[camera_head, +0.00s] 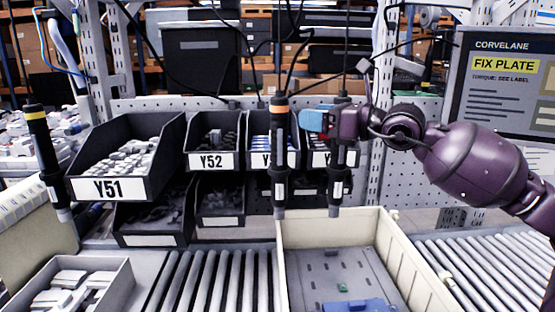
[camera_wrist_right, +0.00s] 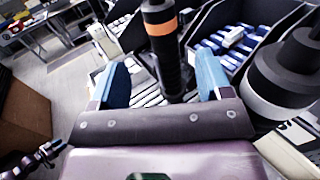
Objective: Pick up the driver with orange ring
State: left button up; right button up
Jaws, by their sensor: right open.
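The driver with the orange ring (camera_head: 278,155) hangs upright from a cable in the middle of the head view, tip down. In the right wrist view this driver (camera_wrist_right: 163,50) stands centred in line with the gap between the blue fingers. My right gripper (camera_head: 306,121) is open, just right of the driver and a little below its ring; it also shows in the right wrist view (camera_wrist_right: 163,72). The driver looks just beyond the fingertips, with no clear contact. My left gripper is not in view.
A driver with a pale ring (camera_head: 337,185) hangs close by, partly behind my gripper; it looms at right in the wrist view (camera_wrist_right: 280,80). A yellow-ringed driver (camera_head: 45,150) hangs far left. Dark part bins (camera_head: 125,190) stand behind; a cream crate (camera_head: 290,262) sits below.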

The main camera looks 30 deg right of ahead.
aim_at(287, 111)
jog(key=shift+x, duration=0.9)
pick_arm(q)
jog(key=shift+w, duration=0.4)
pick_arm(e)
jog(key=shift+x, duration=1.15)
jog(key=shift+x, duration=1.45)
jog(key=shift+w+a+r+p, duration=0.15)
jog(key=shift+w+p, duration=0.15)
jog(key=shift+w, duration=0.35)
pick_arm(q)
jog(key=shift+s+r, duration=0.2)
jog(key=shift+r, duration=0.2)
pick_arm(e)
jog(key=shift+w+a, duration=0.15)
jog(key=shift+w, duration=0.15)
jog(key=c, duration=1.2)
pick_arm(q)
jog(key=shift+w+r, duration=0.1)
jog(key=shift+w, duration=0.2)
pick_arm(e)
grip_shut()
